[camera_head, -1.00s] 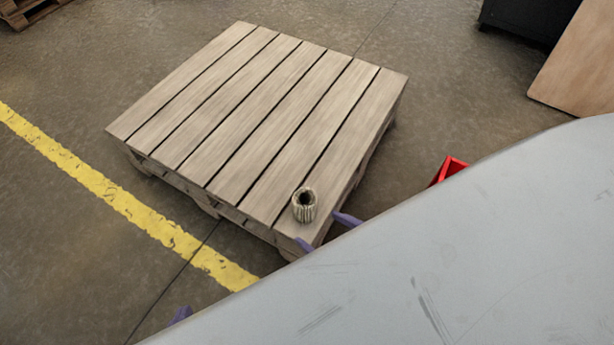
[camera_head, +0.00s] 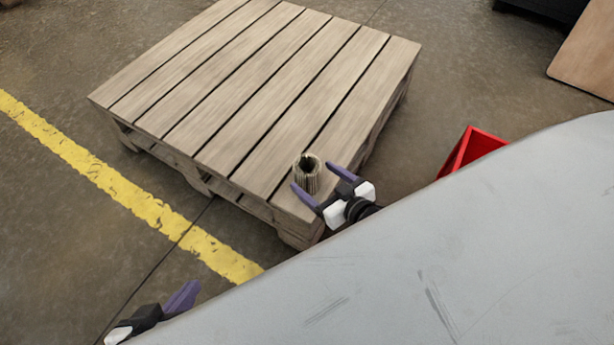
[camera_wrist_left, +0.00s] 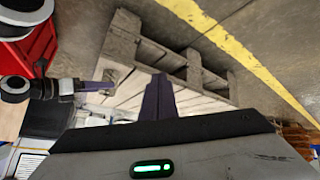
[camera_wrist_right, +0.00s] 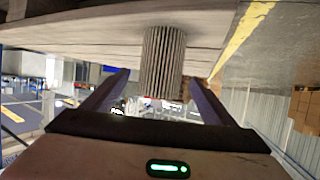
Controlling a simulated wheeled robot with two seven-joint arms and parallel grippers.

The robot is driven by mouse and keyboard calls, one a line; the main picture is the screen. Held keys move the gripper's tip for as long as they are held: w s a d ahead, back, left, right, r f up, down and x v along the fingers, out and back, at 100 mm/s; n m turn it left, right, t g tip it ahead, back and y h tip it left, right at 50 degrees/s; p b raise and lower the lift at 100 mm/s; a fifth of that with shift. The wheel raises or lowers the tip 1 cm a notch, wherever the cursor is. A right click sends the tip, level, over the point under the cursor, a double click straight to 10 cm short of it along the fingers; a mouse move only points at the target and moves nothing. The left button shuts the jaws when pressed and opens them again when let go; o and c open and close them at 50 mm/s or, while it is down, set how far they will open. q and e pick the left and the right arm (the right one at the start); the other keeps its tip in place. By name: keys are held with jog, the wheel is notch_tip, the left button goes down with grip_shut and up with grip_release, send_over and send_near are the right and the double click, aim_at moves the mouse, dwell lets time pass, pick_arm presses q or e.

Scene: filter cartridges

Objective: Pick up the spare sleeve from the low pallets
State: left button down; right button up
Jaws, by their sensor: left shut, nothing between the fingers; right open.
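The spare sleeve (camera_head: 307,178) is a short, ribbed, tan-grey hollow cylinder. It stands upright on the near corner of the low wooden pallet (camera_head: 240,110). My right gripper (camera_head: 315,179) is open at the sleeve, one finger on its left front side and the other on its right. In the right wrist view the sleeve (camera_wrist_right: 162,62) shows between and just beyond the spread fingers (camera_wrist_right: 157,76), with gaps at both sides. My left gripper (camera_head: 192,285) is shut and empty, low at the left, away from the pallet. Its closed fingers show in the left wrist view (camera_wrist_left: 158,82).
A red bin (camera_head: 470,150) stands on the floor right of the pallet. A brown board (camera_head: 585,55) and a dark object (camera_head: 540,8) are at the top right. A yellow floor line (camera_head: 110,185) runs along the left. The rest of the pallet top is bare.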

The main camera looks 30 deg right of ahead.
aim_at(306, 170)
jog(key=b+x, duration=0.2)
jog(key=x, duration=0.2)
jog(key=shift+s+f, duration=0.1)
jog(key=shift+f, duration=0.15)
jog(key=shift+w+a+f, duration=0.1)
jog(key=shift+w, duration=0.3)
pick_arm(q)
jog(key=shift+w+d+r+h, duration=0.15)
jog(key=shift+d+r+h, duration=0.1)
jog(key=shift+d, duration=0.15)
jog(key=shift+w+d+r+h, duration=0.15)
jog(key=shift+d+h, duration=0.1)
jog(key=shift+d, duration=0.1)
pick_arm(e)
jog(key=c, duration=1.1)
